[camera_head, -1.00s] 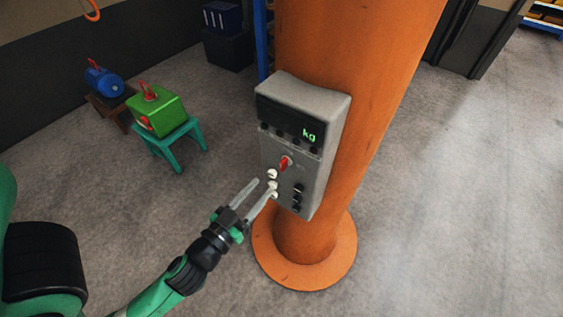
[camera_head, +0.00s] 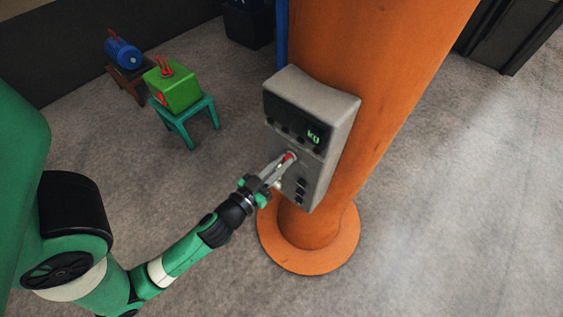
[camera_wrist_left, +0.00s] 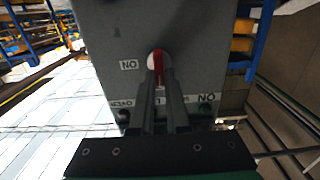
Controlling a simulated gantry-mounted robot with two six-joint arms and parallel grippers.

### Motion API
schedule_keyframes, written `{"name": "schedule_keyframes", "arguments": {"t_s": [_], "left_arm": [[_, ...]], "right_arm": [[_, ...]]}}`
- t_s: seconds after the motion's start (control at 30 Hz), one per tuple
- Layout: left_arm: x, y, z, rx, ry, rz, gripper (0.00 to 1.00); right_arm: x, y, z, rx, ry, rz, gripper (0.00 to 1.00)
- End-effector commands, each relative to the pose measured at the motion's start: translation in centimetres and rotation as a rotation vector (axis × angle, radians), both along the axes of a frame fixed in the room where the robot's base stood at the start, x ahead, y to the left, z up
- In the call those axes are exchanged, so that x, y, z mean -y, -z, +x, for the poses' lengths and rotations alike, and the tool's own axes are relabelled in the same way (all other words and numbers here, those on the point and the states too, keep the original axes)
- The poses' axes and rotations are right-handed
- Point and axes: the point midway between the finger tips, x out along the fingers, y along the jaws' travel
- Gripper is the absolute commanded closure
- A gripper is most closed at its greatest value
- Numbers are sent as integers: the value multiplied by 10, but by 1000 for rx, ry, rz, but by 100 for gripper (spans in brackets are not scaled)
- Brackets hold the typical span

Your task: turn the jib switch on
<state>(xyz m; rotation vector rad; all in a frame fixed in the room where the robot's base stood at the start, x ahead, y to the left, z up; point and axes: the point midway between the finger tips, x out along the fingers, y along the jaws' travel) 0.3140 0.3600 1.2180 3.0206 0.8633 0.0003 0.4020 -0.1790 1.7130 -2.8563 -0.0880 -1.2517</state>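The grey control box (camera_head: 328,118) is fixed to the orange column. Its red switch lever (camera_head: 289,156) sits on the front face below the display, at the fingertips of my left gripper (camera_head: 281,165). In the left wrist view the red lever (camera_wrist_left: 158,66) stands roughly upright on a round white base, between the two fingertips (camera_wrist_left: 159,72). The fingers are close together and appear shut on the lever, hiding its lower part. My right gripper is not in view.
The box also has a dark display with green characters (camera_head: 313,136) and dark knobs (camera_head: 301,187) below the lever. The orange column (camera_head: 385,80) stands behind it. A green casting (camera_head: 174,90) on a teal stool and a blue casting (camera_head: 124,54) stand at the left, clear of my arm.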

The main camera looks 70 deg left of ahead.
Motion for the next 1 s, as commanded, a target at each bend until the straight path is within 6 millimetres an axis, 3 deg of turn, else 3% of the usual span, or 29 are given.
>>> {"name": "schedule_keyframes", "arguments": {"t_s": [0.57,1.0], "left_arm": [[1,0,0,-27,0,44,100],[4,1,2,-197,1,317,100]], "right_arm": [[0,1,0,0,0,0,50],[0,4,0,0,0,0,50]]}}
